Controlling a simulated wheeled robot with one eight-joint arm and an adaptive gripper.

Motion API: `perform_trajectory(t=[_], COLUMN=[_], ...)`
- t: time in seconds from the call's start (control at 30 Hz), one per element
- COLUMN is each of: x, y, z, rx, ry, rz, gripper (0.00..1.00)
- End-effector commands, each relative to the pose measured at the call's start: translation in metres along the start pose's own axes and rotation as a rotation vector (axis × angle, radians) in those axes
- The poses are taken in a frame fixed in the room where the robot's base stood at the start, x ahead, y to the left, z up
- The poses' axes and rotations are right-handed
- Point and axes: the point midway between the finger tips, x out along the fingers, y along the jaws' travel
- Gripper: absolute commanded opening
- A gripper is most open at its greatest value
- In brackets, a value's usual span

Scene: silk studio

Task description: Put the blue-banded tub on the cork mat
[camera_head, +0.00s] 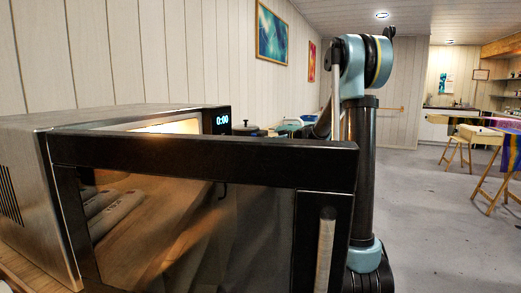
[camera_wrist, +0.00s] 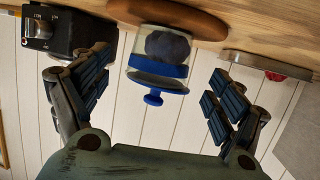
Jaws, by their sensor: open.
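The wrist view looks upside down, with the wooden top along its upper edge. A clear tub (camera_wrist: 158,70) with a blue band, a blue knob and dark contents shows between and beyond my gripper's fingers. It stands on a round brown disc (camera_wrist: 190,18); I cannot tell whether this is the cork mat. My gripper (camera_wrist: 160,82) is open and empty, its two ribbed fingers spread on either side of the tub, apart from it. In the head view the gripper, tub and disc are hidden behind the microwave door.
A microwave (camera_head: 28,130) stands at left in the head view, its dark door (camera_head: 200,160) swung open across the foreground. In the wrist view a black box with dials (camera_wrist: 60,32) is at upper left, and a shallow metal dish (camera_wrist: 245,60) with something red is at right.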

Motion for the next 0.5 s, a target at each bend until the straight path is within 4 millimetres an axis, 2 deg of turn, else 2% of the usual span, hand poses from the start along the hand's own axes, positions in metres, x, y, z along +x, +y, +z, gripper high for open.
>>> perform_trajectory(t=[0.03, 0.2, 0.3, 0.5], x=[-0.012, -0.043, -0.058, -0.073], y=[0.001, 0.001, 0.001, 0.001], z=[0.001, 0.0, 0.001, 0.0], rx=[0.001, 0.0, 0.001, 0.0], ry=[0.0, -0.001, 0.0, 0.0], rz=[0.003, 0.003, 0.003, 0.001], gripper=[0.88, 0.88, 0.88, 0.88])
